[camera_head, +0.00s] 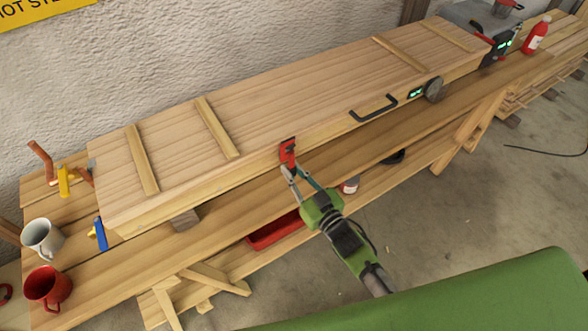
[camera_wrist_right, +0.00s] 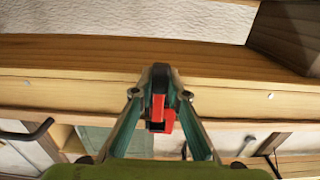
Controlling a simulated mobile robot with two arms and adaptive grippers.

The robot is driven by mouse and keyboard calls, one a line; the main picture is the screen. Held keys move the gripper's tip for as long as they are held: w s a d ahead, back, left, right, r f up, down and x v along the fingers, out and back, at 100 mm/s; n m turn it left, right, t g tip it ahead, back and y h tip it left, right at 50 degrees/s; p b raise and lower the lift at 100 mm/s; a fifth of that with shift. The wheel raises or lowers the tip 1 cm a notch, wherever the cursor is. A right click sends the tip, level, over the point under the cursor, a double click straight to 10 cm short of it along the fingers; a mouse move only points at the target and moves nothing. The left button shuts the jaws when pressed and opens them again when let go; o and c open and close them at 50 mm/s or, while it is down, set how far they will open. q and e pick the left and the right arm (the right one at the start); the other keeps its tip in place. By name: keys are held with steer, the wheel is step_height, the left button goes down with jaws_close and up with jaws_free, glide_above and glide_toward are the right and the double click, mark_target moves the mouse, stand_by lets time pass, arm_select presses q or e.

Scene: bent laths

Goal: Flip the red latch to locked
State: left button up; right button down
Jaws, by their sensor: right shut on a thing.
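The red latch (camera_head: 288,150) is on the front edge of the long wooden box (camera_head: 270,105), left of the black handle. My right gripper (camera_head: 294,172) reaches it from the front, with its fingers closed on it. In the right wrist view the fingertips (camera_wrist_right: 160,78) meet at the latch, and its red part (camera_wrist_right: 162,122) shows between the fingers. The fingers hide part of the latch, and I cannot tell its exact setting. My left gripper is not in view.
The box lies on a wooden bench (camera_head: 340,165). A black handle (camera_head: 373,108) and a dial (camera_head: 433,89) are on its front. A grey-white mug (camera_head: 42,238) and a red mug (camera_head: 48,288) stand at the left. A red tray (camera_head: 273,232) is below.

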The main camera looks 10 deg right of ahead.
stand_by(0.3)
steer(key=c, duration=2)
jaws_free()
steer(key=shift+o, duration=0.2)
steer(key=v, duration=1.2)
